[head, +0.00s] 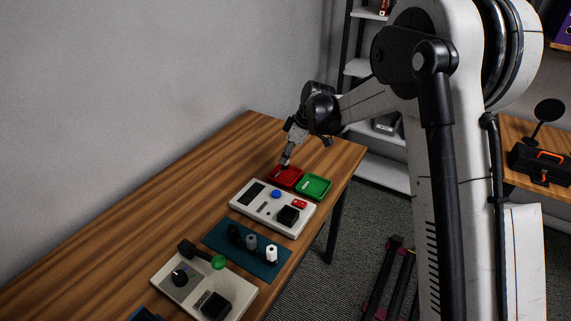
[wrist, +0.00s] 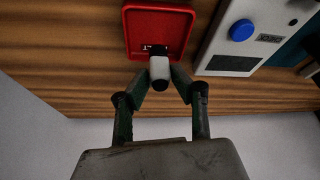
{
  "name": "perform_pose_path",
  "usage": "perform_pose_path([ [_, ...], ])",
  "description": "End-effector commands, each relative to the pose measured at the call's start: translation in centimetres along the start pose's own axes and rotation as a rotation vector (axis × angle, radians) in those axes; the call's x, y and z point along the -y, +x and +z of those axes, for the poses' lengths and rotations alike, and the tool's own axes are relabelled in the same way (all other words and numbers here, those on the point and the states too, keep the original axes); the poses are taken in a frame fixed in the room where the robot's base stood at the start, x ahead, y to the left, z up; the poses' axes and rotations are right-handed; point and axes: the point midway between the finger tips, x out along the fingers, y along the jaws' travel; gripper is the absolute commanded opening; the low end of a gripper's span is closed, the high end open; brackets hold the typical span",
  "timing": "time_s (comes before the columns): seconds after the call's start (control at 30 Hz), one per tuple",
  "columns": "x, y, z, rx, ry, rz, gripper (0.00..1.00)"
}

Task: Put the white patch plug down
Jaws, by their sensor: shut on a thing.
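The white patch plug (wrist: 159,68), a small white cylinder with black ends, is between the fingertips of my gripper (wrist: 160,82) in the wrist view. My gripper is shut on it. The plug is over the near part of the red tray (wrist: 133,45) and partly covers the white lettering there. I cannot tell whether it touches the tray floor. In the head view my gripper (head: 285,161) is at the red tray (head: 290,183), and the held plug is too small to make out.
A green tray (head: 314,187) sits right beside the red one. A white panel (head: 250,208) with a blue button lies close in front. A teal mat (head: 258,269) carries upright black, grey and white pieces. Another panel (head: 165,283) is nearer. The table's left side is clear.

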Motion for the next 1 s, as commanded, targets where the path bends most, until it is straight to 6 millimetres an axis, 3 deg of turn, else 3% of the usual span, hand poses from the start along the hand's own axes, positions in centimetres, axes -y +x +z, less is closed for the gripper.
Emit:
perform_pose_path([
  [0.3, 0.0, 3.4, 1.4, 0.0, 0.0, 0.0, 0.0],
  [0.7, 0.0, 3.9, 1.6, 0.0, 0.0, 0.0, 0.0],
  [0.73, 0.0, 4.0, 1.6, 0.0, 0.0, 0.0, 0.24],
  [0.8, 0.0, 3.9, 1.6, 0.0, 0.0, 0.0, 0.33],
  [0.87, 0.0, 3.8, 1.6, 0.0, 0.0, 0.0, 0.41],
  [1.0, 0.0, 3.8, 1.6, 0.0, 0.0, 0.0, 0.42],
])
